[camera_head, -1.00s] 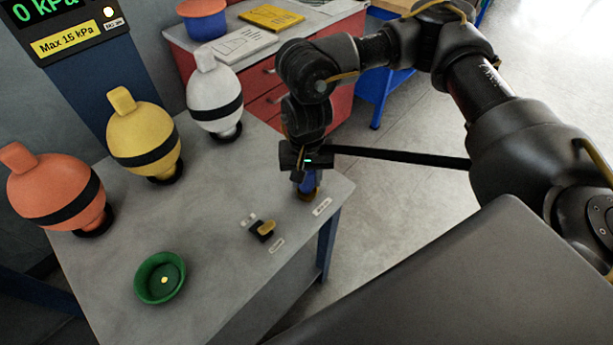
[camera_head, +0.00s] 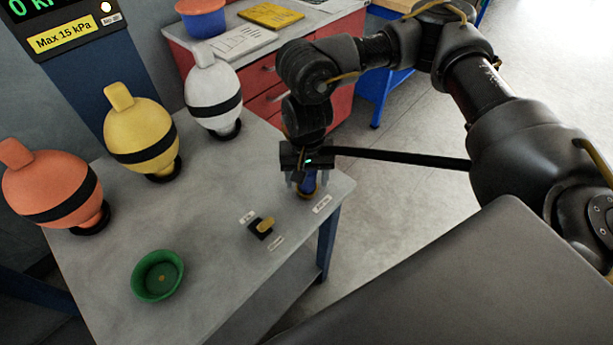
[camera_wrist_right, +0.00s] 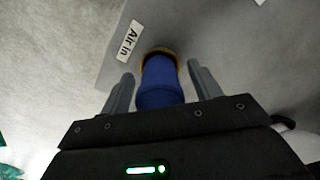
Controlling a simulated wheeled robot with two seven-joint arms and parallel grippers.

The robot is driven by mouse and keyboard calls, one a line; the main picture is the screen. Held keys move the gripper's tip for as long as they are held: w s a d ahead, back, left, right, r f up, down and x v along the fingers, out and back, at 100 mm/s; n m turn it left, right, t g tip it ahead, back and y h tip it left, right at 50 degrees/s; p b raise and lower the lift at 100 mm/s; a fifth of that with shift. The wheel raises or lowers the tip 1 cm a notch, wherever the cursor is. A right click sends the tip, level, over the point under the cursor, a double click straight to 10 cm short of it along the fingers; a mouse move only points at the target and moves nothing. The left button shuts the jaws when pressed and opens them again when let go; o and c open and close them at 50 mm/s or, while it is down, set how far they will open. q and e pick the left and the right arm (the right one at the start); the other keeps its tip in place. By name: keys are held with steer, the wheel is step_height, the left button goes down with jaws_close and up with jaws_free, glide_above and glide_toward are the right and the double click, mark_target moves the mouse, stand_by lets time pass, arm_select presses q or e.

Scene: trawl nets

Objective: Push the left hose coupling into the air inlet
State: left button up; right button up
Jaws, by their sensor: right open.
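The blue hose coupling (camera_head: 309,182) stands upright near the table's right corner, with a brass-coloured ring at its foot. It also shows in the right wrist view (camera_wrist_right: 160,88), beside the "Air in" label (camera_wrist_right: 131,40). My right gripper (camera_head: 307,180) is over it from above and open. In the wrist view, its grey fingers (camera_wrist_right: 162,86) stand on both sides of the coupling, with a gap visible at each side. The air inlet under the coupling is mostly hidden, so I cannot tell how deep the coupling sits. My left gripper is not in view.
A small valve with a yellow lever (camera_head: 263,226) and a green bowl (camera_head: 158,276) lie on the grey table (camera_head: 215,255). White (camera_head: 213,93), yellow (camera_head: 139,130) and orange (camera_head: 50,187) balloon-like bodies stand along the left. A red cabinet (camera_head: 256,82) is behind.

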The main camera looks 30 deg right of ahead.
step_height(320, 180, up, 9)
steer(key=shift+r, duration=0.2)
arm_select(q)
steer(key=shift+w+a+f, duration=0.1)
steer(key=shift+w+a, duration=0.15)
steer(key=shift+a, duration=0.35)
arm_select(e)
steer(key=shift+r, duration=0.7)
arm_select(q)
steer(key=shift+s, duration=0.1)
arm_select(e)
steer(key=shift+a, duration=0.1)
